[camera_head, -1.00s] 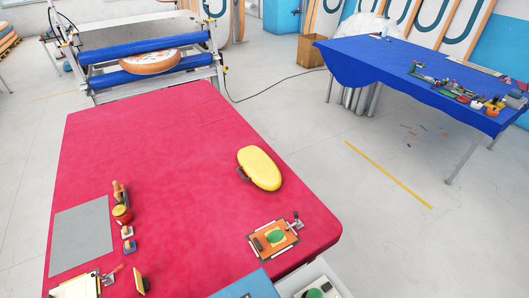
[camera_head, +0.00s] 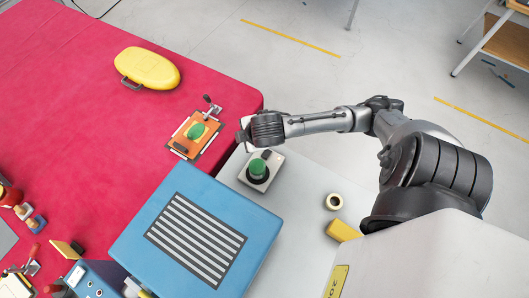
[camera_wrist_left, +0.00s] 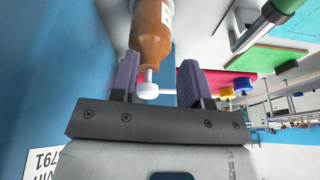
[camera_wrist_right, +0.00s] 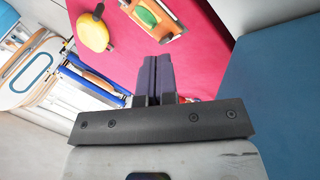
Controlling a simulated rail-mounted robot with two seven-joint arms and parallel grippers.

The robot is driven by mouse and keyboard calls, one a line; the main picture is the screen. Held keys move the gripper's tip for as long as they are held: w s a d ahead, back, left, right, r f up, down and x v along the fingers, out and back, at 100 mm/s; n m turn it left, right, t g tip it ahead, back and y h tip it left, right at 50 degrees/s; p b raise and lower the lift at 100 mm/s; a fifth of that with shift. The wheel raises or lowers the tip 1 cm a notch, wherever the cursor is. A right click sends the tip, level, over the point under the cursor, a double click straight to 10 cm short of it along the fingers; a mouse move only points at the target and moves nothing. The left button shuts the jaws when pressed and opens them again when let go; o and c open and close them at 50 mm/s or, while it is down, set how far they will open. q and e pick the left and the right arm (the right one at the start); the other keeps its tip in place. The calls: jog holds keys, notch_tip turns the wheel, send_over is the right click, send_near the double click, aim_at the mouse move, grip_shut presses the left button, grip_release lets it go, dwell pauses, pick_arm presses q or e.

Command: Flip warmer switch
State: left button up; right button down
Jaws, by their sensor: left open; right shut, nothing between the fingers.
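A blue box with a striped grille (camera_head: 195,238), possibly the warmer, stands at the lower middle of the head view. A blue panel with a small gauge (camera_head: 82,280) is at its lower left. I cannot make out which part is the switch. My right gripper (camera_head: 243,134) is shut and empty, above the area between the red mat and a green-knobbed device (camera_head: 258,171). It also shows in the right wrist view (camera_wrist_right: 156,62). My left gripper (camera_wrist_left: 157,85) is open in its wrist view and outside the head view. An orange bottle with a white nozzle (camera_wrist_left: 151,35) shows beyond its fingers.
The red-covered table (camera_head: 70,110) carries a yellow oval case (camera_head: 147,68) and an orange clamp-like device (camera_head: 197,134). A tape roll (camera_head: 334,201) and a yellow block (camera_head: 343,231) lie on the light surface beside my right arm. Open floor lies beyond.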

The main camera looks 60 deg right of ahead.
aim_at(265, 155)
jog(key=s+d+f+n+g+y+b, duration=0.25)
jog(key=d+f+n+g+b, duration=0.35)
jog(key=d, duration=0.4)
jog(key=a+f, duration=0.1)
jog(key=f, duration=0.3)
jog(key=a+f+n+y, duration=0.1)
jog(key=f, duration=0.4)
jog(key=a+f+n, duration=0.1)
jog(key=f, duration=0.4)
jog(key=shift+s+f+y, duration=0.15)
jog(key=shift+s+y, duration=0.1)
jog(key=shift+s, duration=0.05)
pick_arm(q)
notch_tip(265, 155, down, 8)
jog(key=shift+d+f, duration=0.15)
pick_arm(e)
jog(key=shift+a+f, duration=0.1)
jog(key=shift+f, duration=0.05)
